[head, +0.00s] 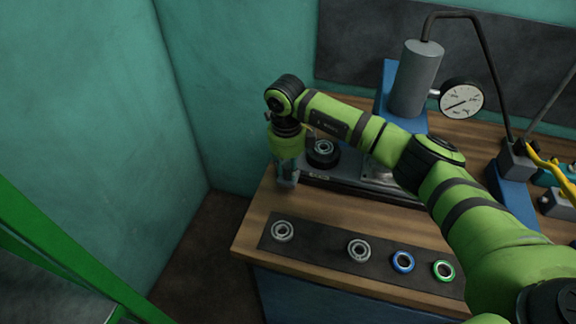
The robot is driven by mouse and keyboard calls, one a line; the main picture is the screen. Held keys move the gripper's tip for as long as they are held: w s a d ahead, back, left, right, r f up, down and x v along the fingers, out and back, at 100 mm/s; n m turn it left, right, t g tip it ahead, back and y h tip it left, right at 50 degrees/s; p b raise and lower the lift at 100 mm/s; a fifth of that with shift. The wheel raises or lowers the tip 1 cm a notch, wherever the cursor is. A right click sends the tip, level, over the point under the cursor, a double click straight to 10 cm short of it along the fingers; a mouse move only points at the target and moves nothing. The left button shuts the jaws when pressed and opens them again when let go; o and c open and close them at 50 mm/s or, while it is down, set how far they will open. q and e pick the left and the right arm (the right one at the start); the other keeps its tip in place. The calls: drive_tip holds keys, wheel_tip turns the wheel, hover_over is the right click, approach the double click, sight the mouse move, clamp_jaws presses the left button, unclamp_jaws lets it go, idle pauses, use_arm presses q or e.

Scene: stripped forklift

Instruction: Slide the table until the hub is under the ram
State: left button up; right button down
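The hub (323,160) is a dark round piece with a metal ring on top. It sits at the left part of the sliding table (345,186), a low grey metal plate on the wooden bench. The press has a grey upright cylinder (415,80) on a blue frame, to the right of the hub. The ram below it is hidden behind my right arm. My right gripper (287,180) points down at the left end of the table, left of the hub. Its fingers are small and dark, so I cannot tell their opening or contact. My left gripper is out of view.
A dark mat (330,252) at the bench front holds several bearing rings, grey, blue and green. A pressure gauge (462,98) and a black hose are by the cylinder. A blue pump with a yellow handle (548,164) stands at right. Green walls enclose the left side.

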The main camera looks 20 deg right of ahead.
drive_tip(key=s+d, duration=0.1)
drive_tip(key=d, duration=0.1)
drive_tip(key=s+d, duration=0.4)
drive_tip(key=d, duration=0.1)
drive_tip(key=shift+d, duration=0.1)
drive_tip(key=shift+w, duration=0.1)
drive_tip(key=shift+w+a, duration=0.1)
drive_tip(key=shift+a, duration=0.1)
drive_tip(key=c, duration=1)
unclamp_jaws()
drive_tip(key=r, duration=1.2)
drive_tip(key=shift+s+a, duration=0.2)
